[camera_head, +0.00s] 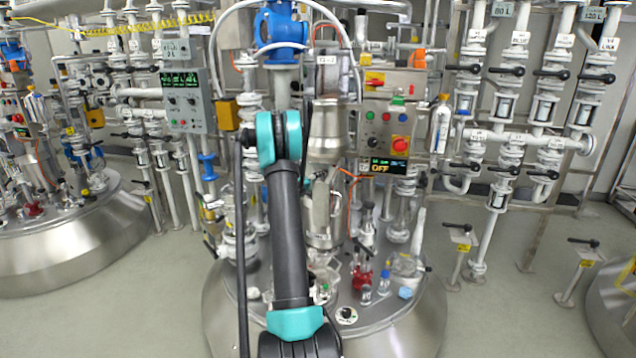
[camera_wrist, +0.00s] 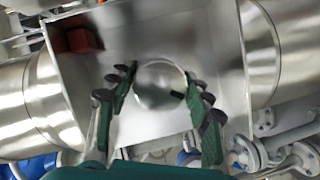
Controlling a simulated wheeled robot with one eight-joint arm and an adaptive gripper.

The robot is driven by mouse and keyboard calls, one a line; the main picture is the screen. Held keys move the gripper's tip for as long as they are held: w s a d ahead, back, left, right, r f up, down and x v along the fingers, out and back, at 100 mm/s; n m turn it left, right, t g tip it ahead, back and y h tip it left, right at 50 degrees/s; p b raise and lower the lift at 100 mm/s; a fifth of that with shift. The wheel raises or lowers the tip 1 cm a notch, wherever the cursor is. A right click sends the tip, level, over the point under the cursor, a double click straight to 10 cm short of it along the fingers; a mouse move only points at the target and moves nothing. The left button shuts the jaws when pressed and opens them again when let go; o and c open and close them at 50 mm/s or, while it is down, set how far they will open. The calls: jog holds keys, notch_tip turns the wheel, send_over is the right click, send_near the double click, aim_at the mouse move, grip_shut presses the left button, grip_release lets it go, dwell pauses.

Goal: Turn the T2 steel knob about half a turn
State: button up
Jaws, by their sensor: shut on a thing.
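The T2 steel knob (camera_wrist: 160,88) is a round, shiny disc on the face of a steel box (camera_wrist: 215,60), seen in the wrist view. My gripper (camera_wrist: 159,82) has its green and black fingers on either side of the knob, shut on it. The exact contact at the fingertips is hard to make out. In the head view my arm covers the middle of the picture; neither my gripper nor the knob can be made out there. No mark on the knob shows how far it is turned.
Steel cylinders (camera_wrist: 33,100) flank the box in the wrist view, with a dark red block (camera_wrist: 83,39) at its upper left. In the head view, a control panel (camera_head: 388,130) stands right of my arm, above the domed steel vessel (camera_head: 400,335). Pipes and valves crowd both sides.

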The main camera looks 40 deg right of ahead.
jog(key=m+y, duration=0.2)
jog(key=m, duration=0.2)
jog(key=shift+s+t, duration=0.1)
jog(key=shift+t, duration=0.3)
jog(key=shift+f+m+t+y, duration=0.1)
jog(key=shift+m+t+y, duration=0.5)
jog(key=shift+m+y, duration=0.7)
jog(key=shift+m+h, duration=0.3)
jog(key=shift+m, duration=0.1)
jog(key=o, duration=1)
